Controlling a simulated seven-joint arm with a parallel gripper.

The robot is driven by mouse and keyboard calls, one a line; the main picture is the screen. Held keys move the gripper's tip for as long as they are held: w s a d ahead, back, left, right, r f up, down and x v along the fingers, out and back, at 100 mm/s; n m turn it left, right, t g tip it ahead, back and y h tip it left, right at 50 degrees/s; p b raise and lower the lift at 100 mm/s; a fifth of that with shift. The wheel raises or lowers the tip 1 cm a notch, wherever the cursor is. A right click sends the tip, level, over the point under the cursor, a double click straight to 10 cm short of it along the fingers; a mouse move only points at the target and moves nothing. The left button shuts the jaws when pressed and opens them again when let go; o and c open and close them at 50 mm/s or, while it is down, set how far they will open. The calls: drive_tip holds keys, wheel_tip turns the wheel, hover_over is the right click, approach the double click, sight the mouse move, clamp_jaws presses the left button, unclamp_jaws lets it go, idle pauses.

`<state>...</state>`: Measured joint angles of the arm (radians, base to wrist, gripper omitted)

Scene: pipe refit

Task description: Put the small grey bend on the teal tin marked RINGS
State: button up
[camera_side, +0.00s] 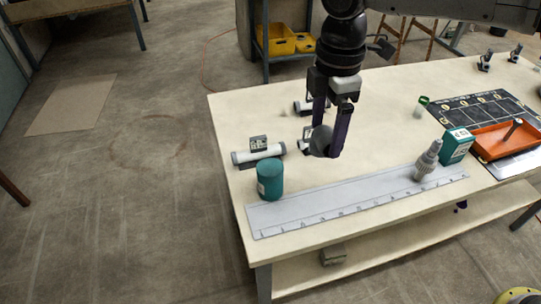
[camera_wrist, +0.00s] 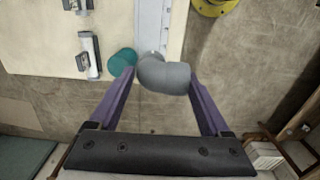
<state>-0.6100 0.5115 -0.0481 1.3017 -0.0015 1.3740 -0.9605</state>
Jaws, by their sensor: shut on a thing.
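The small grey bend (camera_side: 320,141) is held between the fingers of my gripper (camera_side: 330,146), above the table. In the wrist view the grey bend (camera_wrist: 164,77) spans the gap between the purple fingertips of my gripper (camera_wrist: 163,78). The teal tin (camera_side: 270,182) stands upright near the table's front left corner, to the left of and below my gripper in the side view. In the wrist view the teal tin (camera_wrist: 122,61) shows just left of the bend. No RINGS marking can be read on it.
A long grey marked strip (camera_side: 350,199) runs along the front edge, beside the tin. A white pipe piece (camera_side: 258,154) lies behind the tin. A grey fitting (camera_side: 428,160), a teal box (camera_side: 456,146) and an orange tray (camera_side: 508,141) are to the right.

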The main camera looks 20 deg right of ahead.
drive_tip(key=w+a+f, duration=0.2)
drive_tip(key=w+f, duration=0.1)
drive_tip(key=w+a+f, duration=0.2)
drive_tip(key=w+f, duration=0.1)
drive_tip(key=w+a+f, duration=0.3)
drive_tip(key=w, duration=0.1)
drive_tip(key=shift+f, duration=1.7)
drive_tip(key=o, duration=1.2)
drive_tip(key=shift+f, duration=0.1)
drive_tip(key=shift+c, duration=0.2)
